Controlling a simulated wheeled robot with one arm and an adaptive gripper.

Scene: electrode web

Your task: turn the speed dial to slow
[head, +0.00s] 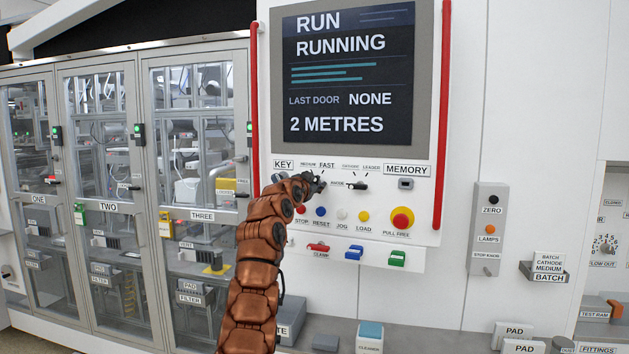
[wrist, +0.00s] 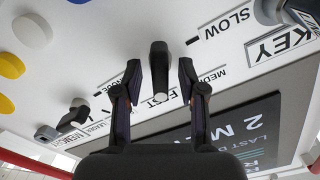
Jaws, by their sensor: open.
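The speed dial (wrist: 160,72) is a black bar-shaped knob on the white panel in the wrist view. Its pale-tipped end points at the FAST label. The MEDIUM label (wrist: 210,75) and the SLOW label (wrist: 226,23) lie to its right in that view. My gripper (head: 317,182) is at the panel under the FAST label in the head view and hides most of the dial. In the wrist view its two open fingers stand on either side of the knob, with a narrow gap showing on each side.
The key switch (wrist: 290,12) and a second black selector (head: 357,185) flank the dial. Coloured buttons, including a blue one (head: 321,211), sit below, with a large red knob (head: 402,218) at right. The screen (head: 347,80) above reads RUNNING. A red rail (head: 443,110) edges the panel.

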